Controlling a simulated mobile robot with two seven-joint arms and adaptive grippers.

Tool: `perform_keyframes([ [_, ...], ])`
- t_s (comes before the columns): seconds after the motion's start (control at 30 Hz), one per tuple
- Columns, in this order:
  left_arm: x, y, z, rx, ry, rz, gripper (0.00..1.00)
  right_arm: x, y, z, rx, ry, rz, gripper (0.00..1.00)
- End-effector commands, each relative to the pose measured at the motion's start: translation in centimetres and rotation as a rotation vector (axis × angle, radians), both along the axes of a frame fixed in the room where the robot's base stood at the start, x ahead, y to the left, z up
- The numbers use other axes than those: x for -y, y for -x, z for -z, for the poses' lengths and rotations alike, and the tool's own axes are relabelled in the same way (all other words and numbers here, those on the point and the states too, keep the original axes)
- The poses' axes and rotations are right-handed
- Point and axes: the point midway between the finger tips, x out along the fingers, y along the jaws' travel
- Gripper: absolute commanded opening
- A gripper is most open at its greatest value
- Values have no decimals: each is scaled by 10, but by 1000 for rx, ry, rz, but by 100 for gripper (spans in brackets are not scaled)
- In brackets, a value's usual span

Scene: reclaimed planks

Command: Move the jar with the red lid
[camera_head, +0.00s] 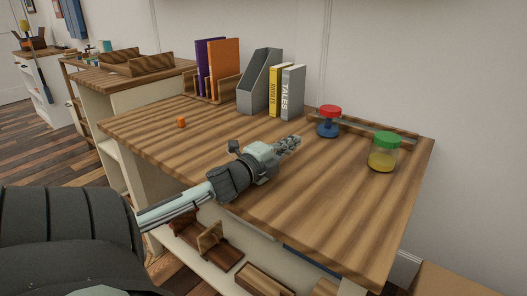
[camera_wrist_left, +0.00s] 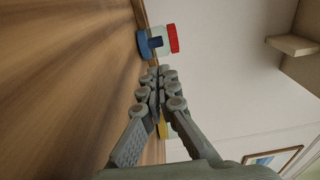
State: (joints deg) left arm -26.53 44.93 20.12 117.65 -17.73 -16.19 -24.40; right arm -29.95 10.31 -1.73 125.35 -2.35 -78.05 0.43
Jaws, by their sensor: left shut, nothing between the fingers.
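The jar with the red lid (camera_head: 328,129) stands upright near the back right of the wooden desk top (camera_head: 230,150). Its lower part is blue. In the left wrist view the jar (camera_wrist_left: 163,41) appears sideways, beyond the fingertips. My left gripper (camera_head: 294,141) reaches in over the desk, in front and to the left of the jar. Its fingers are closed together and empty in the left wrist view (camera_wrist_left: 163,73), apart from the jar. My right gripper is in neither view.
A green-lidded jar with yellow contents (camera_head: 383,155) stands right of the red-lidded jar. A low rail (camera_head: 375,130) runs behind them. Books (camera_head: 292,92) and a grey file holder (camera_head: 260,85) stand at the back. A small orange item (camera_head: 181,122) lies left. The desk's front right is clear.

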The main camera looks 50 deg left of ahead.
Motion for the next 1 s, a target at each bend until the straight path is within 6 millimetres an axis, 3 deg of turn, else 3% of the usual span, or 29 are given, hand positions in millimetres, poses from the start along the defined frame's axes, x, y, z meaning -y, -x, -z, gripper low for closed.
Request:
perform_keyframes([
  [0.2, 8, 54, 1, -5, 3, -1, 0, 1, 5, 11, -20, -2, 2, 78],
  [0.43, 13, 93, 1, -3, 2, -1, 0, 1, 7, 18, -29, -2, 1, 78],
  [0.63, 15, 105, 0, 0, 0, 0, 0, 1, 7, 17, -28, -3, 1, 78],
  [1.0, 16, 106, 0, 0, 1, 0, 0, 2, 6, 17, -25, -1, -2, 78],
])
